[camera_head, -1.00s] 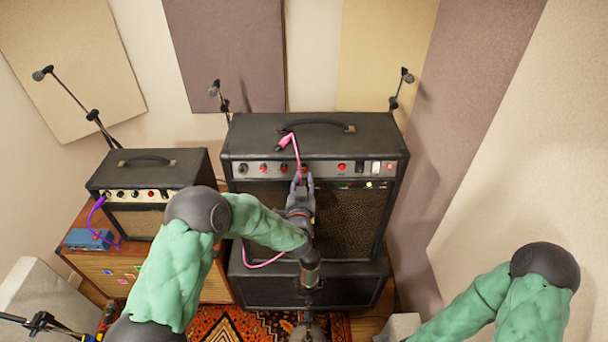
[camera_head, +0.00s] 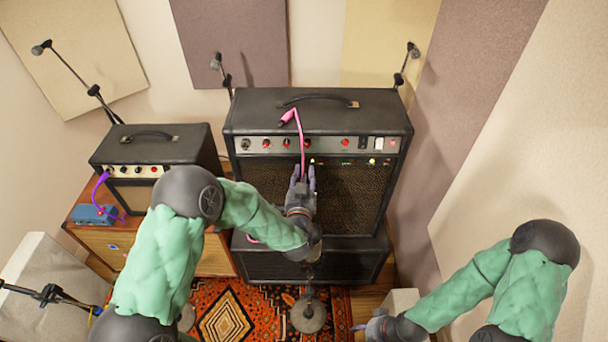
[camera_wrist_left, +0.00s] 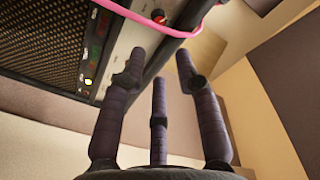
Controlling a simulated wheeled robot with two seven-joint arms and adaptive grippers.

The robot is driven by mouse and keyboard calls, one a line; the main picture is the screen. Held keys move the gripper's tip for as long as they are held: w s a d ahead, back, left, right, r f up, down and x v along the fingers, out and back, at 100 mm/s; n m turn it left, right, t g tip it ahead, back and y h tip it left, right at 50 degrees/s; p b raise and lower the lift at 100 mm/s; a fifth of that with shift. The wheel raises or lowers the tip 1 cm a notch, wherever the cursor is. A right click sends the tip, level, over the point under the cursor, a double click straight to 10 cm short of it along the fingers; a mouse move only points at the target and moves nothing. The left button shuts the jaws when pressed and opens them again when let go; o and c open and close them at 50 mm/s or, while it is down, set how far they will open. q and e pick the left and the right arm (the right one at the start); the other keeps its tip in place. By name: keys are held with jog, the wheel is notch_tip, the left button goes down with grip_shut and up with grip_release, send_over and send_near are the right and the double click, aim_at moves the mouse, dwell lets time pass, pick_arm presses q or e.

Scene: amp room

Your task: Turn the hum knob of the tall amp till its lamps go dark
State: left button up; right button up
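The tall amp (camera_head: 345,205) stands at the center, its control panel (camera_head: 325,145) high on its front. The panel carries several red-capped knobs (camera_head: 345,143); labels are too small to read, so I cannot tell which is the hum knob. One red knob also shows in the left wrist view (camera_wrist_left: 159,18). Below the panel are small lamps (camera_head: 371,161); at least one glows yellow, also in the wrist view (camera_wrist_left: 88,82). My left gripper (camera_head: 302,175) is open and empty, just below the panel, fingers upward.
A pink cable (camera_head: 301,135) hangs over the tall amp's panel, close to my left fingers. A smaller amp (camera_head: 150,150) on a wooden cabinet (camera_head: 215,255) and a blue pedal (camera_head: 92,214) are at left. A round stand base (camera_head: 308,315) sits on the patterned rug (camera_head: 225,318).

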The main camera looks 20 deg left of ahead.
aim_at(307, 145)
dwell(0.3)
pick_arm(q)
jog(key=w+m+b, duration=0.4)
jog(key=m+b, duration=0.3)
jog(key=m, duration=0.2)
jog(key=w+a+m+b, duration=0.1)
jog(key=w+m+b, duration=0.3)
jog(key=m+b, duration=0.4)
jog(key=w+a+m+y+b, duration=0.1)
jog(key=w+m+b, duration=0.2)
jog(key=m+b, duration=0.5)
jog(key=shift+w+a+f+m, duration=0.1)
jog(key=shift+w+m, duration=0.1)
jog(key=shift+m, duration=0.5)
jog(key=shift+w+a+f+m, duration=0.1)
jog(key=shift+w+m, duration=0.1)
jog(key=shift+m, duration=0.5)
grip_shut()
